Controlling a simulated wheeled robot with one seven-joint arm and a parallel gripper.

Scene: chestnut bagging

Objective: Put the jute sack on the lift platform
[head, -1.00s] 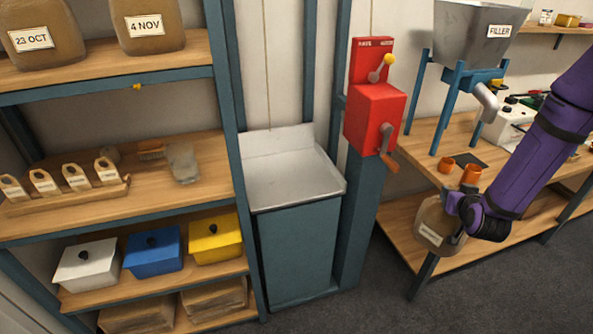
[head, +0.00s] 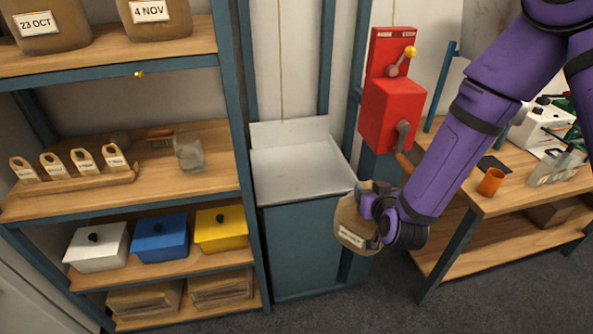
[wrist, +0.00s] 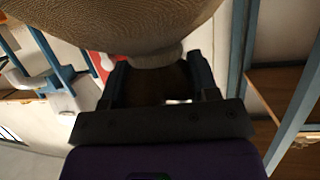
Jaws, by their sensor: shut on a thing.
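The jute sack (head: 353,229) is brown with a white label and hangs in my gripper (head: 376,206), in front of the right edge of the lift platform. In the wrist view the sack (wrist: 140,25) fills the top, and my gripper (wrist: 160,85) is shut on its narrow neck. The lift platform (head: 295,172) is a bare grey metal tray with a raised back, on a teal cabinet. The sack appears apart from the platform, low and in front of it.
A red box with a crank (head: 391,115) stands right of the platform. A shelf unit (head: 120,190) with sacks, tags and lidded boxes stands left. A workbench (head: 470,185) with an orange cup (head: 491,181) is at right. The platform surface is clear.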

